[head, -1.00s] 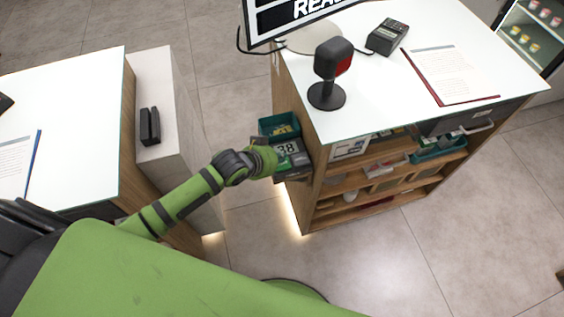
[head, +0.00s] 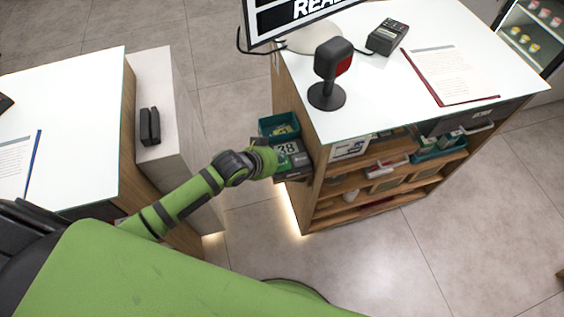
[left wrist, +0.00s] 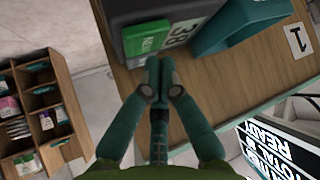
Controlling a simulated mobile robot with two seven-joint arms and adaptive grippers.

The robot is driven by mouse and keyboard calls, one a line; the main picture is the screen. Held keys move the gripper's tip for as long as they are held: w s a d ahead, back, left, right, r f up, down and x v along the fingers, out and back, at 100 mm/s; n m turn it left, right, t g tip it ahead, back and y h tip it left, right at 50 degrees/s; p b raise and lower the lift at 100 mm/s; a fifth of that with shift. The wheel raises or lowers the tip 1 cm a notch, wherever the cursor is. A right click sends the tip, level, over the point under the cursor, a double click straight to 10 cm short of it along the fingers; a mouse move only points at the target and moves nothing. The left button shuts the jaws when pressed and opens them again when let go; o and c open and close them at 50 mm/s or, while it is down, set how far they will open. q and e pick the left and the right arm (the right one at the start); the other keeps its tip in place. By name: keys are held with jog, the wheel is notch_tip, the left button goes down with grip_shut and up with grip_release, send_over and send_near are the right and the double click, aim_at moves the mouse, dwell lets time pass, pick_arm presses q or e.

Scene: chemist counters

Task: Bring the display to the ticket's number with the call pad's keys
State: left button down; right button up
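A dark box that looks like the call pad (head: 300,162) is at the left side of the wooden counter. Beside my gripper, a pale panel (head: 288,148) reads 38; it also shows rotated in the left wrist view (left wrist: 184,33). I cannot tell whether it is the display or the ticket. A green raised block, perhaps a key (left wrist: 148,38), sits on the dark box. My left gripper (left wrist: 159,64) has its fingertips together, empty, just below the green block; contact is unclear. In the head view my left gripper (head: 268,160) partly covers the pad. My right gripper is out of view.
A teal tray (head: 278,126) adjoins the 38 panel. A card reading 1 (left wrist: 297,40) is on the wooden side in the left wrist view. Floor between counters is free.

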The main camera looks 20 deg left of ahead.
pick_arm(q)
jog(key=shift+f, duration=0.3)
jog(key=shift+f, duration=0.45)
dwell(0.8)
jog(key=shift+r, duration=0.1)
jog(key=shift+r+p, duration=0.75)
jog(key=shift+p, duration=0.1)
jog(key=shift+r, duration=0.1)
notch_tip(320, 180, up, 5)
jog(key=p, duration=0.5)
dwell(0.6)
